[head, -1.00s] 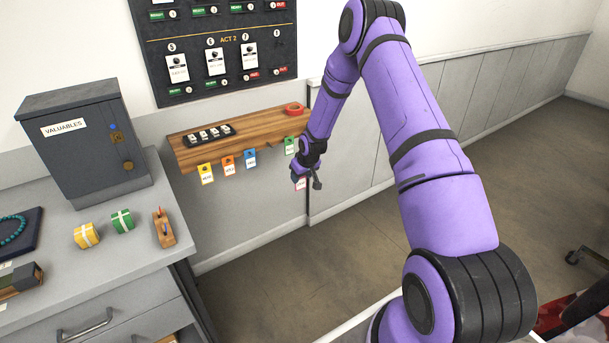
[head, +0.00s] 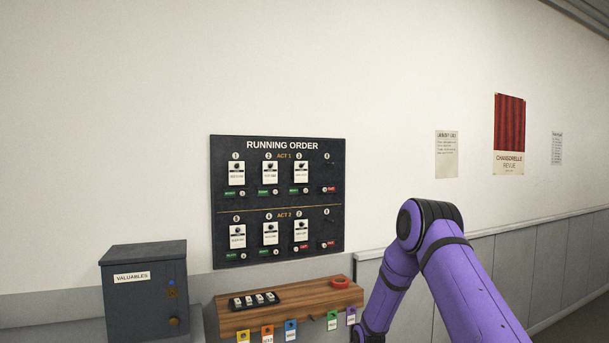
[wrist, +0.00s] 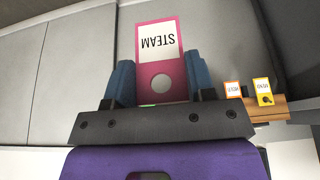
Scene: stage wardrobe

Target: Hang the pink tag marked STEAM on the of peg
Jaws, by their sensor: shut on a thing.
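The pink tag (wrist: 178,72) marked STEAM is in the wrist view, its lettering upside down there. My gripper (wrist: 160,80) is shut on it, with a blue finger on each side of the tag. In the head view the gripper itself is below the frame; only my purple arm shows. Below the wooden shelf front (head: 285,322) hang yellow (head: 243,337), orange (head: 267,334), blue (head: 291,331), green (head: 333,321) and purple (head: 351,317) tags. A gap with what looks like a bare peg (head: 313,318) lies between the blue and green ones. No peg label is readable.
A black tray of small pieces (head: 255,301) and a red ring (head: 340,283) lie on the shelf. The running order board (head: 278,202) is on the wall above. A dark VALUABLES box (head: 145,295) stands left. Orange (wrist: 232,89) and yellow (wrist: 262,90) tags also show in the wrist view.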

